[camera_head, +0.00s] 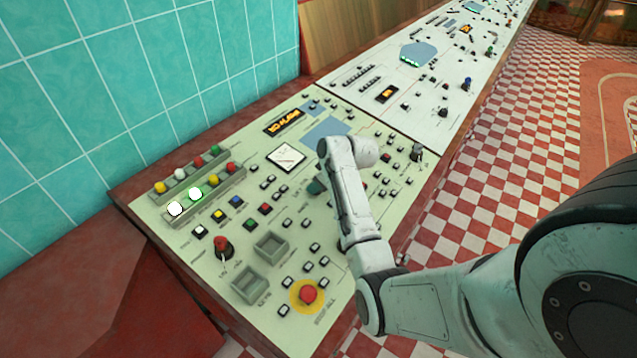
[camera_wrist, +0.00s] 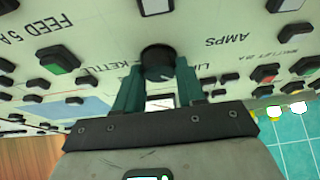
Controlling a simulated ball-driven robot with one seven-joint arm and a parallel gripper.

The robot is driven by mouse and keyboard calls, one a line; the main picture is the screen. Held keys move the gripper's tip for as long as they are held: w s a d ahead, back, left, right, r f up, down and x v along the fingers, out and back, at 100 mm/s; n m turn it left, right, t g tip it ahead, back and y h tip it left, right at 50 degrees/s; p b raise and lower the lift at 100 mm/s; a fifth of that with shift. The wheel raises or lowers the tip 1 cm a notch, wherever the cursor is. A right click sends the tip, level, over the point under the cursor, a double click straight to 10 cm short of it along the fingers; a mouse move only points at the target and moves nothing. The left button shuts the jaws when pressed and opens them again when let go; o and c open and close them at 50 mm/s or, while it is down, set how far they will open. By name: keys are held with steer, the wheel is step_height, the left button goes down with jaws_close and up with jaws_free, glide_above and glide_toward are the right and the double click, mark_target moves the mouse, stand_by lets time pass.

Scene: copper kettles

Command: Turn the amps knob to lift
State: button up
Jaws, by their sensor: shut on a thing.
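A round black knob (camera_wrist: 157,62) stands on the pale control panel (camera_wrist: 110,45) between my gripper's two teal fingers in the wrist view. My gripper (camera_wrist: 158,76) is shut on it, one finger on each side. The word AMPS shows upside down on the panel right of the knob, and part of a KETTLE label lies beside the fingers, partly covered. The knob's pointer direction cannot be made out. In the head view my gripper (camera_head: 317,187) is low over the panel (camera_head: 205,275), mostly behind my arm, and the knob is hidden there.
A red stop button (camera_head: 308,293) on a yellow ring, a red-topped lever (camera_head: 221,246) and a square meter (camera_head: 286,157) are on the panel. Small buttons crowd around the knob. A second panel (camera_head: 425,90) adjoins at the back. Tiled wall stands left; checkered floor lies right.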

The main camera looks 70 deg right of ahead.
stand_by(0.4)
steer(key=o, duration=1)
steer(key=b+v, duration=0.1)
steer(key=v, duration=0.9)
steer(key=shift+s+r, duration=0.25)
steer(key=shift+r, duration=0.05)
